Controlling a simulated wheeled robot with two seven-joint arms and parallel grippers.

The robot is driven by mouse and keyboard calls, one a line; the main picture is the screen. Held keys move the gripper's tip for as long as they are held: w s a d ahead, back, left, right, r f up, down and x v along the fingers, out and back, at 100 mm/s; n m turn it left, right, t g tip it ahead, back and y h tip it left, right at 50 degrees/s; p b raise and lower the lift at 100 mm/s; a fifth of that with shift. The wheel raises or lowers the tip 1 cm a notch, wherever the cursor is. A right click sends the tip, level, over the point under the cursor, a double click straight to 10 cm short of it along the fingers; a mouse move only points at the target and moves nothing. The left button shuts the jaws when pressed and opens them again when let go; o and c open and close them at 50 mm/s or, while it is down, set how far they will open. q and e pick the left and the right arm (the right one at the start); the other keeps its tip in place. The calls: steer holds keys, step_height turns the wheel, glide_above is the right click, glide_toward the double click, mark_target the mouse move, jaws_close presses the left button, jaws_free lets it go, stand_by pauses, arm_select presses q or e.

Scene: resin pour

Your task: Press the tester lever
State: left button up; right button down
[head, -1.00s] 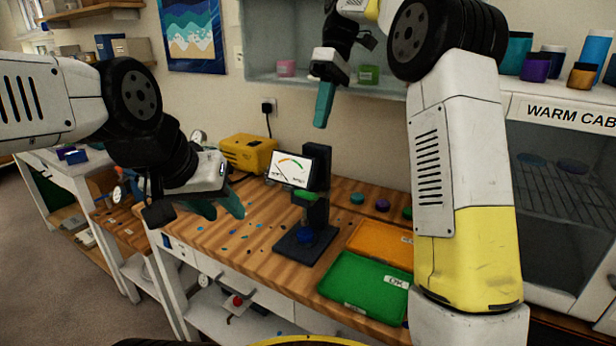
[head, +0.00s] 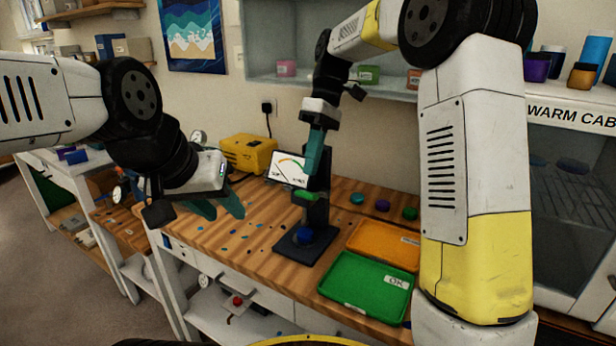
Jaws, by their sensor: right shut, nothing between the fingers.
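A blue disc (head: 304,236) sits on the base below the lever. My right gripper (head: 312,170) points down with teal fingers together and empty, just above the green lever end. It covers part of the gauge and post. Whether it touches the lever I cannot tell. My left gripper (head: 219,208) is open and empty over the bench, left of the tester.
A green tray (head: 350,300) and an orange tray (head: 385,245) lie right of the tester. Several coloured discs (head: 382,206) stand behind them. A yellow case (head: 248,153) is at the back left. Small coloured specks dot the bench between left gripper and tester.

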mark_target(305, 193)
steer(key=shift+x, duration=1.95)
